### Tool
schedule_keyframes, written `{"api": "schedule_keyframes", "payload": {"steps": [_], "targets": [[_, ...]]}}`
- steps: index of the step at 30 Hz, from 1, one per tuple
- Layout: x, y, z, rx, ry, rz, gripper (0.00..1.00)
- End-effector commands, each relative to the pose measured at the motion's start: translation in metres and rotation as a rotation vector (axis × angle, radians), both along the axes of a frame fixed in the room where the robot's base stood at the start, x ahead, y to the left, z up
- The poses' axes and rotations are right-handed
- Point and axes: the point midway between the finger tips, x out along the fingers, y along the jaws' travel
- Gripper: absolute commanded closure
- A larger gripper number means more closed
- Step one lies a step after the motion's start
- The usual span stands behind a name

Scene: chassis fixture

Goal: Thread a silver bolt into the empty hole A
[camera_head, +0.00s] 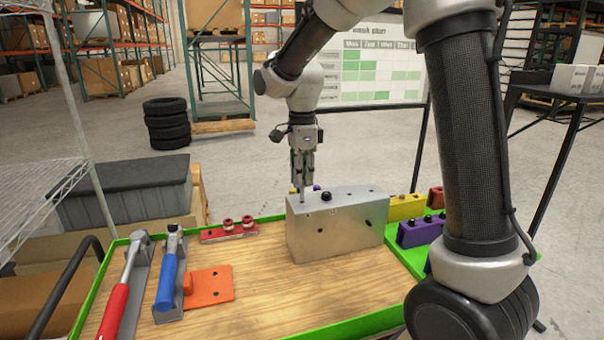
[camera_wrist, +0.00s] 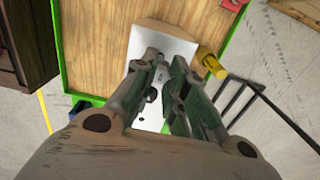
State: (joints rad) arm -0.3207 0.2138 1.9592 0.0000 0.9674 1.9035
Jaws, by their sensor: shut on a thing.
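My gripper (camera_head: 302,178) points straight down over the left end of the metal block (camera_head: 335,232). It is shut on a thin silver bolt (camera_head: 302,194), whose shank shows below the fingertips. The bolt's lower end is at or just above the block's top left, where hole A appears to be; I cannot tell whether it is inside. A black bolt head (camera_head: 326,196) sits in the block's top, right of the gripper. In the wrist view, the gripper (camera_wrist: 168,66) is over the pale block (camera_wrist: 178,45); the fingers hide the bolt.
On the wooden table (camera_head: 270,285) lie a red-handled tool (camera_head: 113,310), a blue-handled tool (camera_head: 167,280), an orange plate (camera_head: 212,288) and a red holder (camera_head: 228,232). Yellow (camera_head: 407,207) and purple (camera_head: 420,232) blocks stand to the right. The table front is clear.

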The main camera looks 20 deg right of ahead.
Motion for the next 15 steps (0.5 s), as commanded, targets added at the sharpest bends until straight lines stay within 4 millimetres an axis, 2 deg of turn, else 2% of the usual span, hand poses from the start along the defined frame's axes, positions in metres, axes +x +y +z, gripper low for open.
{"api": "schedule_keyframes", "payload": {"steps": [5, 15], "targets": [[-0.0005, -0.0002, -0.007, -0.001, 0.002, 0.0, 1.0], [-0.0003, -0.0001, -0.0079, 0.0, 0.001, 0.0, 1.0]]}}
